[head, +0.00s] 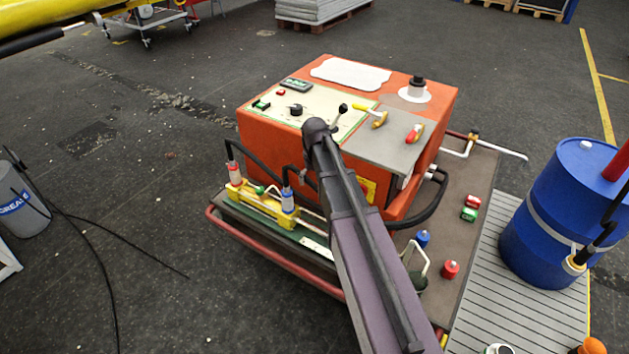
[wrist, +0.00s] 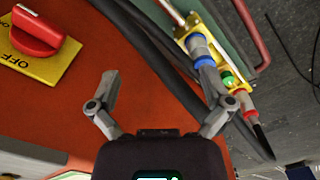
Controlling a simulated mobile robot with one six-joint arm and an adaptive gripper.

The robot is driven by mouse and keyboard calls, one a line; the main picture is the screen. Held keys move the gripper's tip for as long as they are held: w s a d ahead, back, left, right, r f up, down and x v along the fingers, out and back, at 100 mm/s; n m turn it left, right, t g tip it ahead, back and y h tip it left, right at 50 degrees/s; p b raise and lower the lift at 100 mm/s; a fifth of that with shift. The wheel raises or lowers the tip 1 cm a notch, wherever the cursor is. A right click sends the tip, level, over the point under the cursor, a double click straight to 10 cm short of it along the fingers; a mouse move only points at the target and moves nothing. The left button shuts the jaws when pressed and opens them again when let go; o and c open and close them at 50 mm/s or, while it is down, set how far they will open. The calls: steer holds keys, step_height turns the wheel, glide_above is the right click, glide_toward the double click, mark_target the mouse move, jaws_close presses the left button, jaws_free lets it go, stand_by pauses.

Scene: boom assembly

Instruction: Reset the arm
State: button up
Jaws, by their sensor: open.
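My arm (head: 358,225) reaches up from the bottom of the head view, in front of an orange machine (head: 285,158). Behind the fingers is the machine's orange side (wrist: 150,100). A red knob (wrist: 36,32) on a yellow OFF plate is to the left of the fingers. A yellow manifold with a blue-collared hose fitting (wrist: 197,46) is behind the right finger; I cannot tell whether they touch.
The machine's top holds a control panel (head: 318,107) and a yellow-handled lever (head: 378,117). Black hoses (head: 262,155) run along its front. A blue drum (head: 553,215) stands at the right on grey slats. A grey bucket (head: 22,205) is at the left. Floor between is mostly open, with cables.

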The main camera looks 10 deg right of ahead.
steer(key=s, duration=1.8)
step_height(320, 180, up, 20)
steer(key=p, duration=2)
steer(key=shift+s+r, duration=0.2)
steer(key=shift+s, duration=0.05)
steer(key=shift+c, duration=0.2)
steer(key=c, duration=0.6)
steer(key=shift+o, duration=0.2)
